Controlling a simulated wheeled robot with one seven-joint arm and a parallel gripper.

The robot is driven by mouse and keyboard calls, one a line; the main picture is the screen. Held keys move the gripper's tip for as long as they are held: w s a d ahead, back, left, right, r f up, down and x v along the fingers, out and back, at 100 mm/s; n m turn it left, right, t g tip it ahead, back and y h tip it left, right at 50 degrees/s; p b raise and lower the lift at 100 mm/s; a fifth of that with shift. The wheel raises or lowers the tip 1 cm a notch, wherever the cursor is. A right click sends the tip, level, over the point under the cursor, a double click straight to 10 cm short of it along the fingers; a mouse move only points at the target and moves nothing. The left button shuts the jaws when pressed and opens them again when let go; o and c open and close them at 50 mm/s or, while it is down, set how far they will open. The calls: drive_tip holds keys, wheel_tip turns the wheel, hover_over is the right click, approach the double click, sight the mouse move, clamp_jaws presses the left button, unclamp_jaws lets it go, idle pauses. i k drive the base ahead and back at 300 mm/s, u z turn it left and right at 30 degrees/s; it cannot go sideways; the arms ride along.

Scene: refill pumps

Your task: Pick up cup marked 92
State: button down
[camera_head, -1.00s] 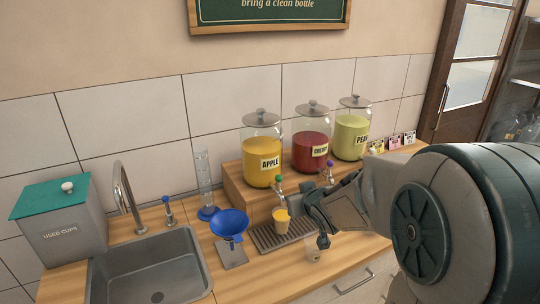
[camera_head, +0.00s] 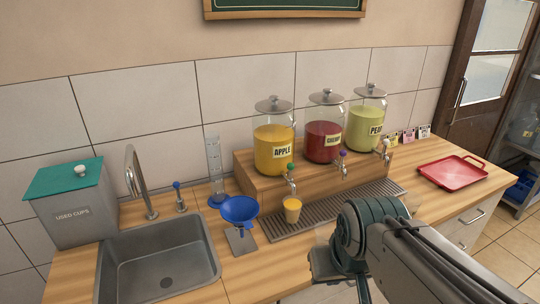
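A cup with yellow-orange contents (camera_head: 291,210) stands on the drip tray below the apple jar's tap. I cannot read any number on it. My gripper (camera_head: 335,268) is low at the front of the counter, right of and nearer than this cup, and apart from it. My wrist and arm cover much of it, and its fingertips are not clear, so I cannot tell whether it is open, shut or holding anything. A pale clear edge (camera_head: 321,234) shows just behind my gripper; it may be part of a clear cup, mostly hidden.
Apple (camera_head: 273,147), cherry (camera_head: 324,135) and pear (camera_head: 364,128) jars stand on a wooden riser behind the drip tray (camera_head: 367,203). A blue funnel on a stand (camera_head: 238,209), a sink (camera_head: 160,262) and a used-cups bin (camera_head: 75,217) are left. A red tray (camera_head: 452,171) lies right.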

sight(292, 205)
drive_tip(key=k, duration=1.2)
drive_tip(key=u, duration=0.75)
drive_tip(key=i, duration=1.5)
drive_tip(key=z, duration=0.4)
